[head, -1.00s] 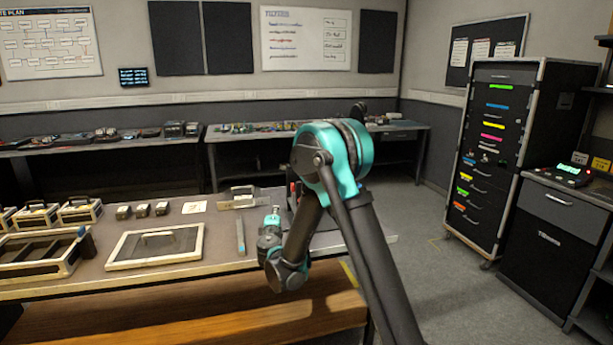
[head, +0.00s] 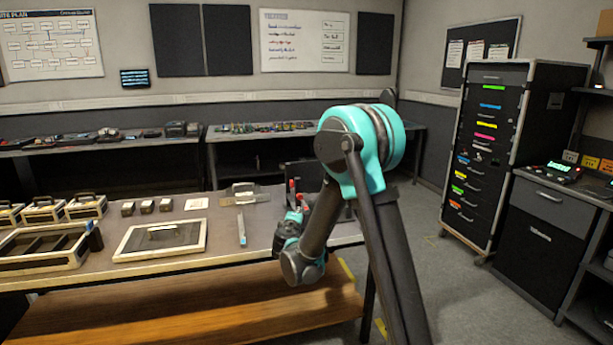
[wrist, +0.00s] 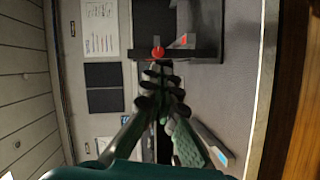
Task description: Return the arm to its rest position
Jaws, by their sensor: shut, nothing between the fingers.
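My arm is folded in front of the bench, its teal elbow high and its wrist low over the right part of the bench. In the wrist view my gripper (wrist: 158,75) is shut with its dark fingers together and empty. In the head view the fingers are hidden behind the wrist. Beyond the fingertips is a black fixture with a red knob (wrist: 158,52). Its red parts also show above my wrist in the head view (head: 293,190). I cannot tell the exact gap between the fingers and the fixture.
The bench (head: 80,272) holds a framed panel (head: 160,238), a compartment tray (head: 93,238), small boxes, and a slim tool (head: 242,230) left of my wrist. A drawer cabinet (head: 487,150) stands at right. The floor (head: 425,265) between bench and cabinet is open.

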